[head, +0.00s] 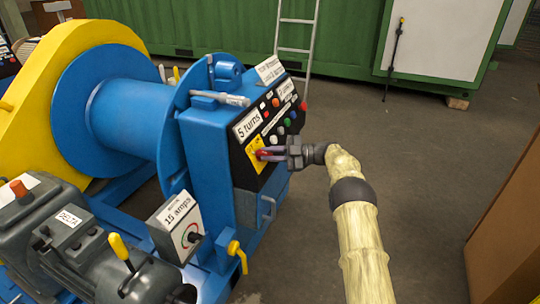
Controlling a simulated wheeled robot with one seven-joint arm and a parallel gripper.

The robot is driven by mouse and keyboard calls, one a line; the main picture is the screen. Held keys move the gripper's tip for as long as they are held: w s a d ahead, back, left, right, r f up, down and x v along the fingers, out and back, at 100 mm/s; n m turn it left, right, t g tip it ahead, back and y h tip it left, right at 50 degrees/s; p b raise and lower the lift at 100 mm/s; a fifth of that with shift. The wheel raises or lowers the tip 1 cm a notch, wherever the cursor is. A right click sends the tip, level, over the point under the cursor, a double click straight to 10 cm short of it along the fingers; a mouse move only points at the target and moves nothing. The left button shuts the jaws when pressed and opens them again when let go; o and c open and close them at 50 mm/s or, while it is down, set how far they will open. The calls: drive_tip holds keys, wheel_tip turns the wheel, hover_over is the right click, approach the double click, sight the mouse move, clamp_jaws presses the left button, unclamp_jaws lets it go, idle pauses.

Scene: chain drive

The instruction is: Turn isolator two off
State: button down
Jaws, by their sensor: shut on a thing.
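A blue cabinet stands in the middle of the head view, with a black control panel (284,112) on its slanted face. The isolator's number is too small to read.
A blue drum (125,115) and a yellow guard (45,75) stand at the left. A grey motor (70,235) and a "15 amps" box (178,227) are in front. A brown box edge (510,235) is at right. Floor between is clear.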

drive_tip(key=shift+f, duration=0.1)
idle(0.3)
drive_tip(key=c, duration=1.4)
unclamp_jaws()
drive_tip(key=shift+o, duration=0.2)
drive_tip(key=shift+d, duration=0.1)
drive_tip(key=d+p, duration=0.2)
drive_tip(key=d, duration=0.9)
drive_tip(key=shift+w+d, duration=0.4)
drive_tip(key=shift+w, duration=0.05)
drive_tip(key=shift+w, duration=0.1)
